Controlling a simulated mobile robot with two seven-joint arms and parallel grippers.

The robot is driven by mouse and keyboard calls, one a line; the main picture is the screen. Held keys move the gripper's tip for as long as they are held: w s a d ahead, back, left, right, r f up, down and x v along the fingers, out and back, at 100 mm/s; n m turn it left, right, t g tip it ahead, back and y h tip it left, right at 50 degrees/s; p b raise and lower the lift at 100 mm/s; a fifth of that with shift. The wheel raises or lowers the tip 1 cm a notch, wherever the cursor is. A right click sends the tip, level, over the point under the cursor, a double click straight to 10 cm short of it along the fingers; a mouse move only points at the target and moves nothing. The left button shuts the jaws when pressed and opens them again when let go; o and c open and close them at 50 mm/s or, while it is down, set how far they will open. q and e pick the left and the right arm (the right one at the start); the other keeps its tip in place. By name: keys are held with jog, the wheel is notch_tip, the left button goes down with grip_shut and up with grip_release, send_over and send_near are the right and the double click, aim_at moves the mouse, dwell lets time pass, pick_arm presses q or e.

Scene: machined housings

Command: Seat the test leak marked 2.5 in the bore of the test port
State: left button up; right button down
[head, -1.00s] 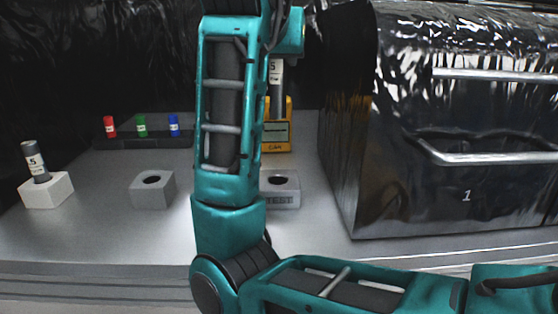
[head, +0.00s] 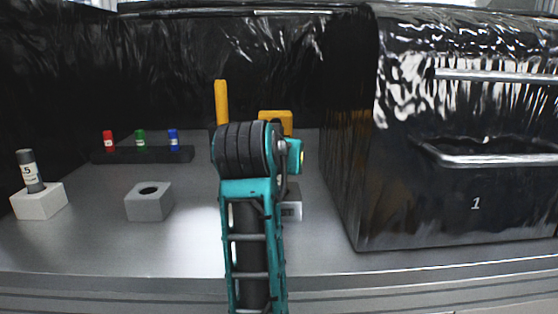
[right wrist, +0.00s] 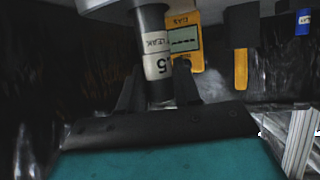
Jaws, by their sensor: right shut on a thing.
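My right gripper (right wrist: 158,90) is shut on a dark grey cylindrical test leak (right wrist: 151,25) with white labels. The inverted label shows ".5"; its first digit is not readable. The leak's far end meets or overlaps a grey block at the top of the right wrist view (right wrist: 105,8); I cannot tell whether it is inside a bore. In the head view my right arm hides the gripper and held leak. The test port (head: 292,211), a grey block with a front label, is mostly behind that arm, its bore hidden. My left gripper is not in view.
Another leak (head: 31,172) stands in a white block (head: 40,202) at left. A grey bored block (head: 149,206) is empty. A black rack (head: 120,156) holds red, green and blue vials. A yellow meter (right wrist: 184,42) and yellow-handled tool (head: 221,102) stand behind. A foil-wrapped box (head: 440,215) bounds the right.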

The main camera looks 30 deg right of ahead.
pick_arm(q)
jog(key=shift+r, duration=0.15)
pick_arm(e)
jog(key=shift+r, duration=0.1)
jog(key=c, duration=0.8)
grip_release()
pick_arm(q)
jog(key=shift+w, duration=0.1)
pick_arm(e)
jog(key=shift+s+a+r, duration=0.1)
jog(key=shift+a+r, duration=0.1)
pick_arm(q)
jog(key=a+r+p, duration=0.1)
jog(key=p, duration=0.1)
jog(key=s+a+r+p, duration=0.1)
jog(key=p, duration=0.2)
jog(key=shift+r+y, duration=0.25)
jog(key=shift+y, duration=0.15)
pick_arm(e)
jog(key=v, duration=1.1)
jog(key=shift+s+a+f, duration=0.1)
jog(key=shift+s+a, duration=0.1)
jog(key=shift+s, duration=0.05)
